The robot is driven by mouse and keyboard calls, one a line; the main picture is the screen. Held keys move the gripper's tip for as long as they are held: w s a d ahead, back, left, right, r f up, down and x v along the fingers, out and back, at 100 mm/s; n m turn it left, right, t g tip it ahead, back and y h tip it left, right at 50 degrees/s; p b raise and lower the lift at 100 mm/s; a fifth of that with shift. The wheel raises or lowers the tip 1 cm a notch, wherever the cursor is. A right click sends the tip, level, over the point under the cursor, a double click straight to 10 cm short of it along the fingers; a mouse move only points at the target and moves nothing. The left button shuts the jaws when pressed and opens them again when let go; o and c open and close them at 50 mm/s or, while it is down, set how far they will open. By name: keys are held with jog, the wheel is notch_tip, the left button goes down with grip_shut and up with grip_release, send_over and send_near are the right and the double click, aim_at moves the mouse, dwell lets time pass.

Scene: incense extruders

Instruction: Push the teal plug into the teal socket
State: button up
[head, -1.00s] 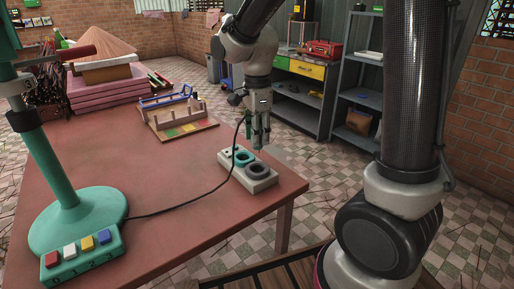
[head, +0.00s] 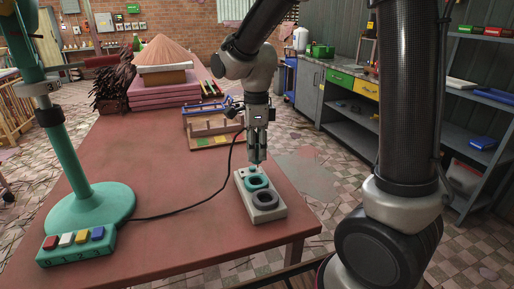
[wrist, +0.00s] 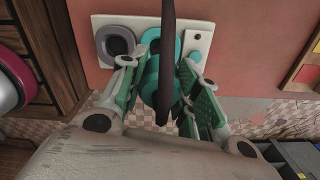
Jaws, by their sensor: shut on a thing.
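My gripper (head: 257,157) is above the far end of the pale socket block (head: 277,213) near the table's right edge. The block has a teal socket (head: 257,182) and a dark grey socket (head: 264,197). In the wrist view my gripper (wrist: 165,108) is shut on the teal plug (wrist: 150,84), whose black cable (wrist: 167,45) crosses the picture. The teal socket (wrist: 151,36) lies beyond the plug, partly hidden by plug and cable; the grey socket (wrist: 117,42) is to its left. The plug looks apart from the socket; the exact gap is unclear.
A teal stand (head: 92,207) with coloured buttons stands at the left; the cable runs across the table (head: 165,165) from it. A wooden rack (head: 208,128) and pink stacked slabs (head: 162,93) are farther back. The table's middle is mostly clear.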

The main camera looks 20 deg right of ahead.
jog(key=shift+f, duration=2.75)
jog(key=shift+f, duration=1.4)
jog(key=o, duration=1.1)
